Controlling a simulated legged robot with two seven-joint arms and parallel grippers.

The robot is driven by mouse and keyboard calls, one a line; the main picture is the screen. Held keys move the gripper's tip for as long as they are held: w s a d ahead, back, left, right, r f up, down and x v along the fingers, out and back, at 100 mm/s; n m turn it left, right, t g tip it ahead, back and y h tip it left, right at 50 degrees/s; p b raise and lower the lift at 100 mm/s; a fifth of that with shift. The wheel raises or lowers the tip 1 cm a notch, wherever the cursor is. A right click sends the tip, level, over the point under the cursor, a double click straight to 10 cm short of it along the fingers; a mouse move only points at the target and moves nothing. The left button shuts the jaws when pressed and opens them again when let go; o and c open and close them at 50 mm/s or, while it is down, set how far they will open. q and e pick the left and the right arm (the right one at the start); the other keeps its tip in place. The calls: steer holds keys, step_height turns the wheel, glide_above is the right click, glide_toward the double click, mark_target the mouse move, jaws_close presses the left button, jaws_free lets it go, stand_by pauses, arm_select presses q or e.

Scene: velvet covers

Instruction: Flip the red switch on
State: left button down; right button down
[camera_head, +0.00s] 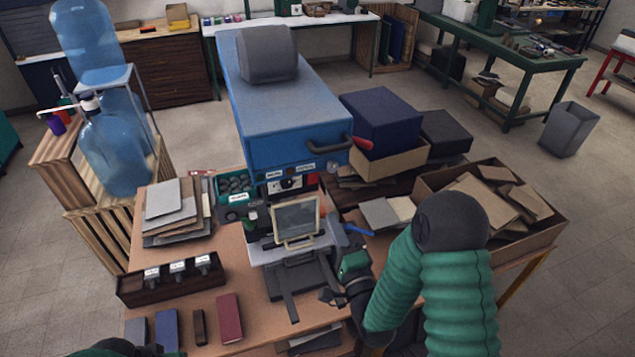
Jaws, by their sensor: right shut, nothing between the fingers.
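A blue press-like machine (285,115) stands at the back of the wooden table, with a black handle on its right front. A small red piece (362,143) shows at the end of that handle. A dark panel (291,184) with a pale part and red at its right edge sits under the machine's front. I cannot tell which red part is the switch, or its position. My right gripper (331,296) is shut and empty, low over the table beside the machine's dark base plate, apart from both red parts. My left gripper is out of view; only part of that arm shows at bottom left.
A framed screen (296,220) stands before the panel. A dark block with several stamps (171,280) and several small books (229,318) lie left. A green tray (236,188) is beside the machine. Boxes (380,118) and a scrap crate (545,232) crowd the right.

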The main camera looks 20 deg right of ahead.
mark_target(315, 176)
steer(key=w+p, duration=0.1)
steer(key=w, duration=0.2)
steer(key=w+r+p, duration=0.1)
steer(key=w+p, duration=0.1)
steer(key=w, duration=0.2)
steer(key=w+r+p, duration=0.1)
steer(key=w+p, duration=0.1)
steer(key=w, duration=0.2)
steer(key=shift+r, duration=0.25)
steer(key=shift+w+a+f, duration=0.1)
steer(key=shift+w, duration=0.2)
